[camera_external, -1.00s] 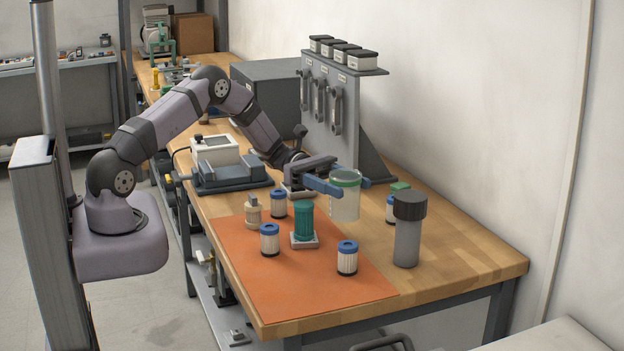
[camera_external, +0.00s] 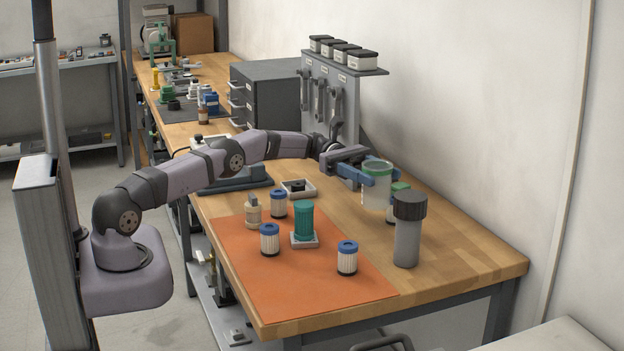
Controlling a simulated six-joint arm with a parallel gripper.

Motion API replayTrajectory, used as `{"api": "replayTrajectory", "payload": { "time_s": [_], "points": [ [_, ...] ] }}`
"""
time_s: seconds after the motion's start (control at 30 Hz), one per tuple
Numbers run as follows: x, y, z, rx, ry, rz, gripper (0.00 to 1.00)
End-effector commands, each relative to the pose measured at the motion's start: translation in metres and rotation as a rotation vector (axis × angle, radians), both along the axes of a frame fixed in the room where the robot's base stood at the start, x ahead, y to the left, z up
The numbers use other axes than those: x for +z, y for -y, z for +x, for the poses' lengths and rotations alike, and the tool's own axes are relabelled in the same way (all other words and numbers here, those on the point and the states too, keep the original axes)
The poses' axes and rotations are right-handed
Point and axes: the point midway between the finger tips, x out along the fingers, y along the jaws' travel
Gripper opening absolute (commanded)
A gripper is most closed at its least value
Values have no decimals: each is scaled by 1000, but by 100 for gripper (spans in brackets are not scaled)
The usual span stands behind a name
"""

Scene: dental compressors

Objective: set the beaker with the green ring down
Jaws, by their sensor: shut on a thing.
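The beaker (camera_external: 376,192) is clear with a green ring near its top. My gripper (camera_external: 378,178) is shut on it just below the ring and holds it upright. The beaker is at the right rear of the wooden table (camera_external: 460,260), behind the grey cylinder with a dark cap (camera_external: 408,230). It looks raised off the table, but the exact gap under it is hard to tell.
An orange mat (camera_external: 290,285) bears a teal part (camera_external: 303,222), blue-capped filters (camera_external: 347,258) and a beige part (camera_external: 253,211). A small tray (camera_external: 298,189) lies behind them. A tool panel (camera_external: 335,105) stands at the wall. The table's front right is clear.

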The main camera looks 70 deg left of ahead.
Motion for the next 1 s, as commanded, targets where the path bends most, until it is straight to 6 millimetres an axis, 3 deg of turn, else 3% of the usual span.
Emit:
{"api": "replayTrajectory", "payload": {
  "time_s": [0.47, 1.0],
  "points": [
    [-7, 0, 1, -2, 1, 0, 34],
    [-53, 0, 1, -1, 1, 0, 34]
  ]
}}
